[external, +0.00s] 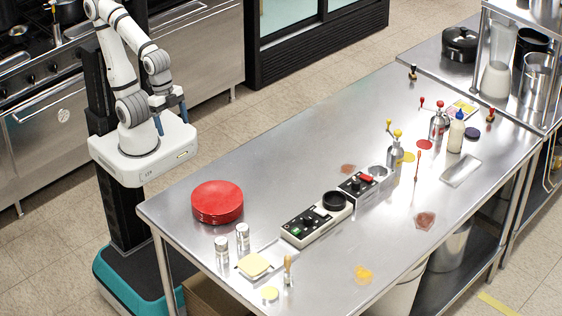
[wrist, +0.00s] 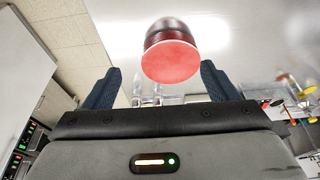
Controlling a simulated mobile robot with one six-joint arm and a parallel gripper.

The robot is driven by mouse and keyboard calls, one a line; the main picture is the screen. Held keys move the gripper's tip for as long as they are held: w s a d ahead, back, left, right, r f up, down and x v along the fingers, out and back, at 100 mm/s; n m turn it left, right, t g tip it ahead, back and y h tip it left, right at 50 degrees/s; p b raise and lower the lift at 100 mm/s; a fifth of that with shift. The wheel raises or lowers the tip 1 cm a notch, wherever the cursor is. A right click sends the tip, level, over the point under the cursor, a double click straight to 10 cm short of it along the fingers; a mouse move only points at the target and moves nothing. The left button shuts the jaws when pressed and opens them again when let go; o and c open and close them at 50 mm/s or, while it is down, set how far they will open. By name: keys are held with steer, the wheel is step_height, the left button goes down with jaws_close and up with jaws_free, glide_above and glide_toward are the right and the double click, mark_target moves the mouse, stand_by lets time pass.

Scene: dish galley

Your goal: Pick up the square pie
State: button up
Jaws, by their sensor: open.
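A pale yellow square item (external: 254,265), which looks like the square pie, lies on a light tray (external: 270,254) at the near left end of the steel table. I cannot make it out in the wrist view. My gripper (external: 171,115) is above my base, off the table's left side and well away from the pie. Its two fingers are spread apart with nothing between them in the wrist view (wrist: 160,75).
A red round stack (external: 217,203) stands on the table between my arm and the pie; it also shows in the wrist view (wrist: 170,62). Two shakers (external: 242,236) and a wooden-handled tool (external: 288,270) stand close to the pie. A black-and-white control unit (external: 316,220) lies further right.

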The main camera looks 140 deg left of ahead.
steer(key=o, duration=0.4)
steer(key=shift+c, duration=0.2)
steer(key=t+b, duration=0.1)
steer(key=b, duration=0.4)
glide_above(253, 264)
steer(key=s, duration=0.4)
step_height(253, 264, down, 16)
steer(key=shift+w+a+r, duration=0.1)
steer(key=shift+a+r, duration=0.05)
steer(key=shift+r, duration=0.1)
steer(key=shift+w+p+x, duration=0.1)
steer(key=shift+p+x, duration=0.5)
steer(key=shift+x, duration=1.25)
steer(key=shift+w+p+x, duration=0.15)
steer(key=shift+p+x, duration=0.45)
steer(key=shift+x, duration=1.25)
